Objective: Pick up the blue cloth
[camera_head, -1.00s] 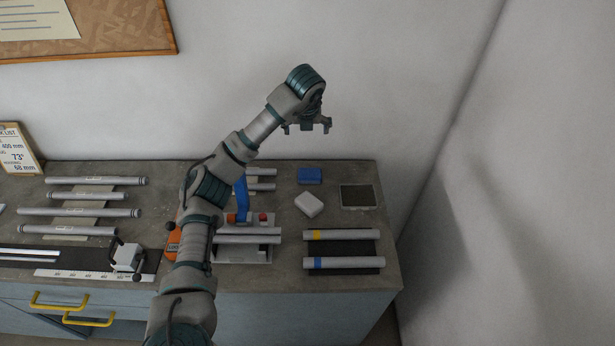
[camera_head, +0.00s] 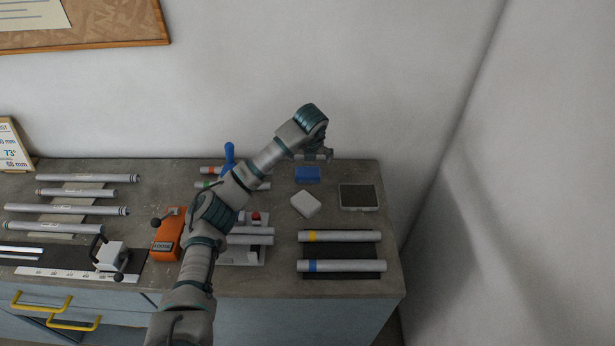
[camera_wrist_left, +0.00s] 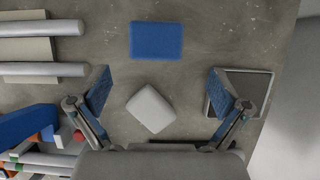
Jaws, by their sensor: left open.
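The blue cloth (camera_head: 307,174) is a small folded rectangle lying flat near the back edge of the bench. In the left wrist view the blue cloth (camera_wrist_left: 157,41) lies at the top centre, beyond the fingertips and apart from them. My left gripper (camera_head: 313,156) is above the bench's back edge by the cloth, partly hidden by its own wrist. My right gripper is not in view.
A white block (camera_head: 305,204) lies just in front of the cloth, with a dark framed pad (camera_head: 359,197) to its right. Tubes with yellow and blue bands (camera_head: 341,266) lie in front. A blue-handled clamp (camera_head: 229,155) stands to the left. The wall rises behind.

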